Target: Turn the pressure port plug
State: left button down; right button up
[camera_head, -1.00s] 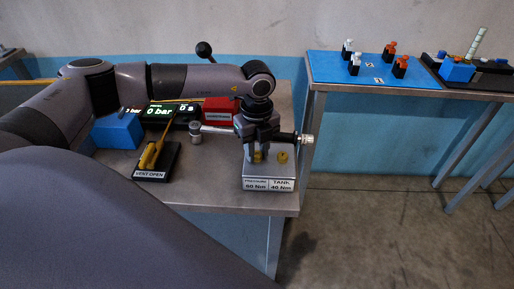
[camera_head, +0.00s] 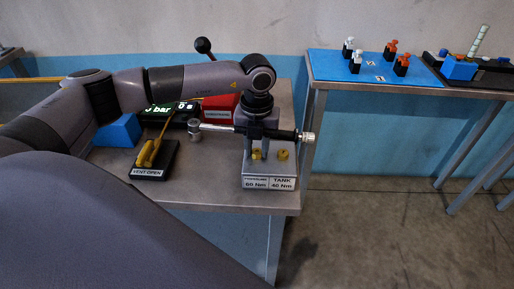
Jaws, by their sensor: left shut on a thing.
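My left gripper (camera_head: 257,138) points down and is shut on a torque wrench (camera_head: 228,128), gripping it near the middle. The wrench lies roughly level, its socket head (camera_head: 194,131) to the left and its dark handle (camera_head: 305,137) with a silver end to the right. Below it is a metal block (camera_head: 270,171) with two yellow plugs, a left one (camera_head: 257,155) and a right one (camera_head: 284,155). The labels read 60 Nm at left, its upper word too small to tell, and TANK 40 Nm at right. The socket is apart from both plugs. My right gripper is out of view.
A yellow lever on a black base (camera_head: 150,162) reads VENT OPEN. Behind it are a blue block (camera_head: 120,131), a partly covered display (camera_head: 165,112) and a red box (camera_head: 219,105). Bare bench (camera_head: 210,185) lies left of the block. A blue-topped table (camera_head: 340,68) stands at right.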

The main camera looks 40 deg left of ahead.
aim_at(257, 151)
pick_arm(q)
jog(key=m+b, duration=0.2)
jog(key=m, duration=0.3)
jog(key=shift+m, duration=0.3)
jog(key=m+b, duration=0.1)
jog(key=m, duration=0.3)
jog(key=shift+m, duration=0.7)
jog(key=c, duration=0.8)
grip_release()
notch_tip(257, 151, up, 7)
jog(key=shift+r+b, duration=0.15)
jog(key=shift+b, duration=0.2)
